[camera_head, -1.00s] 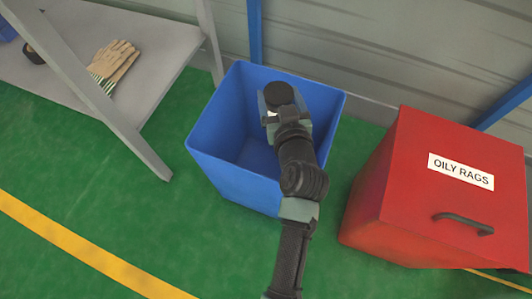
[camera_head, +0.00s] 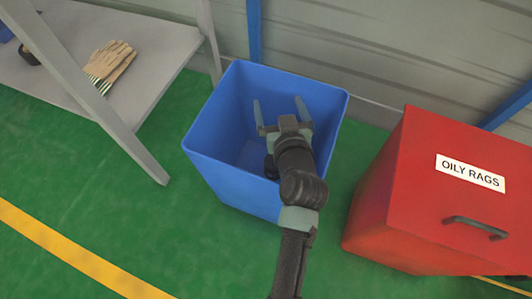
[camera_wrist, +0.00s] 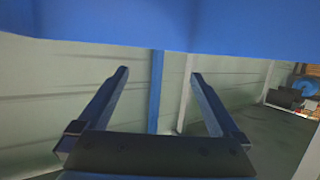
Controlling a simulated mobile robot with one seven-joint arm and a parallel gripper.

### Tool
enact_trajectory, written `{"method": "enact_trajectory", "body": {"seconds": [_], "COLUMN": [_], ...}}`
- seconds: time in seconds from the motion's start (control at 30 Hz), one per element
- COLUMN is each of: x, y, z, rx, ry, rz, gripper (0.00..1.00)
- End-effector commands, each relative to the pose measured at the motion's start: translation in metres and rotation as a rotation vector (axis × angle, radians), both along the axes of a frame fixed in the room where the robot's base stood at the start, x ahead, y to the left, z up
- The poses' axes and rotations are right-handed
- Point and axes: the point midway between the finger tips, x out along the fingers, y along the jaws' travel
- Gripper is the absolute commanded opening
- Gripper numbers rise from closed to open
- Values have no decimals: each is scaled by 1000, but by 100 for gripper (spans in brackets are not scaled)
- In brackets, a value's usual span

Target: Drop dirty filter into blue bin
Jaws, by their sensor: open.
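The blue bin (camera_head: 215,160) stands open-topped on the green floor in the middle of the head view. My gripper (camera_head: 279,101) is over the bin's opening, its two fingers spread wide with nothing between them. A dark rounded thing, which looks like the dirty filter (camera_head: 270,167), shows low inside the bin at the left of my wrist. My arm hides part of it, and I cannot tell whether it rests on the bottom. In the wrist view my gripper (camera_wrist: 160,73) is also open and empty, with the blue bin (camera_wrist: 160,25) across the top.
A red box (camera_head: 430,200) labelled OILY RAGS, with a dark handle, stands right of the bin. A grey shelf (camera_head: 160,45) with work gloves (camera_head: 110,65) is at the left. A corrugated wall (camera_head: 380,45) runs behind. The floor (camera_head: 100,195) at the front left is clear.

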Motion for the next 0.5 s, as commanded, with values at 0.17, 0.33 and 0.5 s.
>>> {"method": "enact_trajectory", "body": {"seconds": [0.17,0.33,0.5], "x": [0,0,0], "y": [0,0,0], "z": [25,60,87], "rx": [0,0,0], "ry": [-3,-3,-3], "rz": [0,0,1], "gripper": [100,100,100]}}
